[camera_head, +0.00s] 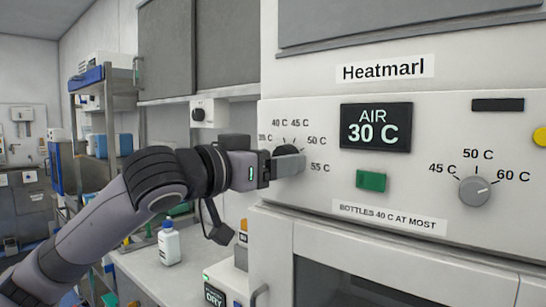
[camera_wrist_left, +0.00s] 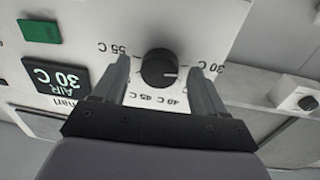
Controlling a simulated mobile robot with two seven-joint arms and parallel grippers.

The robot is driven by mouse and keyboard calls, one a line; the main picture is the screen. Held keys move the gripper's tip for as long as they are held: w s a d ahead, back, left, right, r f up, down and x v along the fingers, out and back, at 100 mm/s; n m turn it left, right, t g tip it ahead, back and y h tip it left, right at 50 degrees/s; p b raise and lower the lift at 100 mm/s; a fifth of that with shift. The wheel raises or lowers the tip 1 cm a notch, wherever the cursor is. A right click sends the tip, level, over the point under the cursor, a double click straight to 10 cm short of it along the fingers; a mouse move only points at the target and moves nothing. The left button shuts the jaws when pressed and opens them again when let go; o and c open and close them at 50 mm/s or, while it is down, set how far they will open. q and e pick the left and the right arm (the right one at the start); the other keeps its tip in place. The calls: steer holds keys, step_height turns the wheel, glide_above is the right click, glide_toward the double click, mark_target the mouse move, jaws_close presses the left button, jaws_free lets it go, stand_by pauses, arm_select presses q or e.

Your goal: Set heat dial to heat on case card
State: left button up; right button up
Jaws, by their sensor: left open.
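The black heat dial (camera_wrist_left: 158,68) is on the white Heatmarl cabinet front (camera_head: 300,218), with temperature marks around it. My left gripper (camera_head: 288,162) is at this dial. Its two fingers are open on either side of the knob, with a gap showing on both sides. In the head view the gripper hides most of the dial. A label (camera_head: 390,217) reads "BOTTLES 40 C AT MOST". I see no case card.
A display (camera_head: 375,127) reads "AIR 30 C". A green button (camera_head: 371,181) sits right of the gripper. A grey dial (camera_head: 474,191) with 45 to 60 C marks is farther right. A white bottle (camera_head: 169,243) stands on the counter below my arm.

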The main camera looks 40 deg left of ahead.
arm_select(q)
steer(key=c, duration=1.1)
steer(key=shift+o, duration=0.2)
steer(key=shift+m, duration=0.3)
steer(key=shift+r+m+g+y, duration=0.15)
steer(key=shift+m+y, duration=0.2)
steer(key=shift+m, duration=3.2)
steer(key=shift+r+m+g+y, duration=0.15)
steer(key=shift+m+y, duration=0.2)
steer(key=shift+m, duration=3.2)
steer(key=shift+f+m, duration=0.1)
steer(key=shift+m, duration=0.2)
